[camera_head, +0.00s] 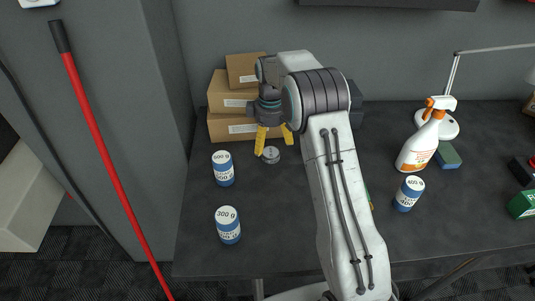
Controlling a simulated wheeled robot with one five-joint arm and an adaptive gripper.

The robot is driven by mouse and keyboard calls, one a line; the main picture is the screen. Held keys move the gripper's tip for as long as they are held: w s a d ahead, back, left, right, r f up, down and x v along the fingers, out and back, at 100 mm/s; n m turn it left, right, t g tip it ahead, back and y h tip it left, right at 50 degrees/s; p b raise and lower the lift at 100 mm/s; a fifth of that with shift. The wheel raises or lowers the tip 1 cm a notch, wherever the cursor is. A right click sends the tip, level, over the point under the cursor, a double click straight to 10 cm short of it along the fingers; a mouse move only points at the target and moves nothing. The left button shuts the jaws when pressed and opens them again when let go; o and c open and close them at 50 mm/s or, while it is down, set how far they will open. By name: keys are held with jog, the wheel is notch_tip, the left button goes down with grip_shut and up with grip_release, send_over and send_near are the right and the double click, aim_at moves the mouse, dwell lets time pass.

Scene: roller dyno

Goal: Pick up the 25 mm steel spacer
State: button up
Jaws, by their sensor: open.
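A small grey metal disc (271,155), which looks like the steel spacer, lies on the dark table below my gripper. Its marking is too small to read. My gripper (275,148) points down with its two yellow fingers apart. The left fingertip shows just left of the disc, and the right one is above and to its right. The gap in height between fingertips and disc is hard to judge. The gripper holds nothing that I can see.
Stacked cardboard boxes (230,100) stand behind the gripper. Blue-and-white weights stand at left (223,168), front left (228,225) and right (408,193). A spray bottle (420,145), a blue sponge (447,156) and a lamp (450,125) are farther right. The table left of my arm is mostly clear.

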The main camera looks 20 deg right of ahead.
aim_at(271, 152)
jog(key=shift+d+f+p, duration=0.1)
jog(key=shift+f+p, duration=0.75)
jog(key=shift+f, duration=2.15)
jog(key=c, duration=1.4)
